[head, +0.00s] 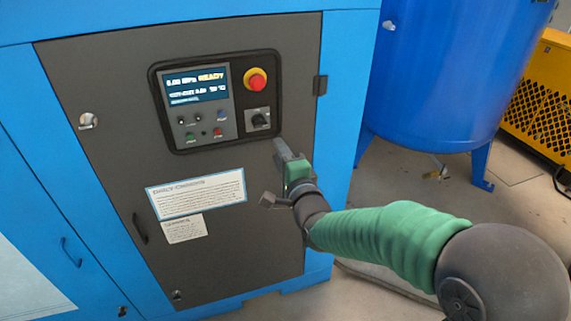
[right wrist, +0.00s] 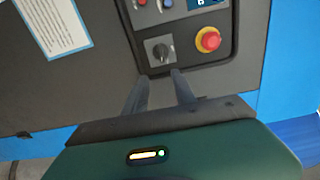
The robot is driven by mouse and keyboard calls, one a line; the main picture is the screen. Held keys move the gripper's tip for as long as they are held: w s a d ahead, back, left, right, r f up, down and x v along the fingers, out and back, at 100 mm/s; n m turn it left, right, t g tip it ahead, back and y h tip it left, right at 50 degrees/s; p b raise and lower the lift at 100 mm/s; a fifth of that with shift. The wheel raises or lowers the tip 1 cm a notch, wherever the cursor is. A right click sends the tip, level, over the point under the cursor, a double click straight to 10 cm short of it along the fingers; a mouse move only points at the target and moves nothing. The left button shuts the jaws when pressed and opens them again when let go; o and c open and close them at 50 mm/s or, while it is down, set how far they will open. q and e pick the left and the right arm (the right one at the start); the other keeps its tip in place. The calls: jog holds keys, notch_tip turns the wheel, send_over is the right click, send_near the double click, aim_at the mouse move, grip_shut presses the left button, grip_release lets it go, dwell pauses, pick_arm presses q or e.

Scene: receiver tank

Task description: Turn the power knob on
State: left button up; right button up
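The power knob (head: 259,120) is a black rotary knob on a grey plate at the lower right of the control panel (head: 166,112). It sits below the red emergency button on a yellow base (head: 256,82). The right wrist view also shows the knob (right wrist: 159,51), just beyond my fingertips. My right gripper (head: 279,146) is just below and right of the knob in the head view. In the right wrist view its two fingers (right wrist: 158,77) are apart with nothing between them, and a gap to the knob shows. My left gripper is not in view.
Small buttons (head: 204,132) lie left of the knob. A door hinge (head: 320,85) sticks out at the right. A blue tank (head: 435,70) and a yellow grated unit (head: 540,110) stand at the right, with open floor before them.

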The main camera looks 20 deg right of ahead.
jog(key=s, duration=0.4)
jog(key=shift+f, duration=0.1)
jog(key=s+f+n+g+p, duration=0.3)
jog(key=s+f+n+g, duration=0.4)
jog(key=s+f+n, duration=0.2)
jog(key=s+a+f+n+g+p, duration=0.1)
jog(key=s+f+n+g+p, duration=0.3)
jog(key=s+f+n+g, duration=0.4)
jog(key=s+f+n, duration=0.1)
jog(key=s, duration=0.4)
jog(key=shift+s+f+n+y, duration=0.15)
jog(key=shift+s+n+y, duration=0.15)
jog(key=shift+s, duration=0.1)
jog(key=shift+a, duration=0.1)
